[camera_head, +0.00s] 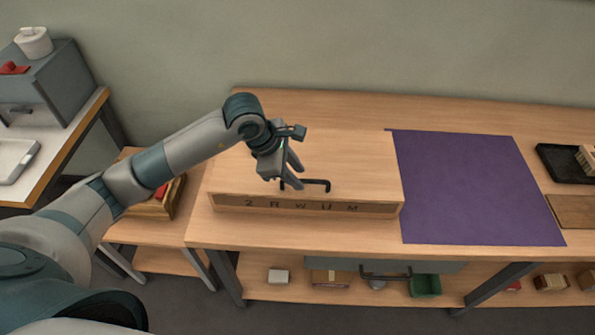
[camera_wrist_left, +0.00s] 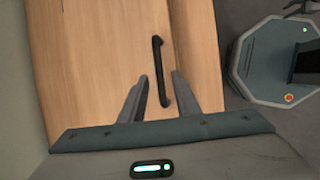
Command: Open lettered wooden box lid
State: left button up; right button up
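The wooden box (camera_head: 230,203) sits on the workbench, with the letters "2 R W U M" on a darker strip along its front. Its flat wooden lid (camera_head: 360,160) lies level and looks closed. A black bar handle (camera_head: 318,182) is on the lid near the front edge. My left gripper (camera_head: 294,172) is just over the handle's left end. In the left wrist view, the open fingers (camera_wrist_left: 160,78) stand apart with the handle (camera_wrist_left: 156,56) running between them; I see gaps beside the bar. Contact cannot be told.
A purple mat (camera_head: 465,190) lies right of the box. A black tray (camera_head: 565,163) is at the far right. A lower shelf holds a green bin (camera_head: 425,285) and small items. A grey cabinet (camera_head: 45,85) stands on the left table.

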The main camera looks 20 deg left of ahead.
pick_arm(q)
jog(key=shift+w+d+f, duration=0.15)
jog(key=shift+f, duration=0.35)
grip_shut()
jog(key=shift+r, duration=0.15)
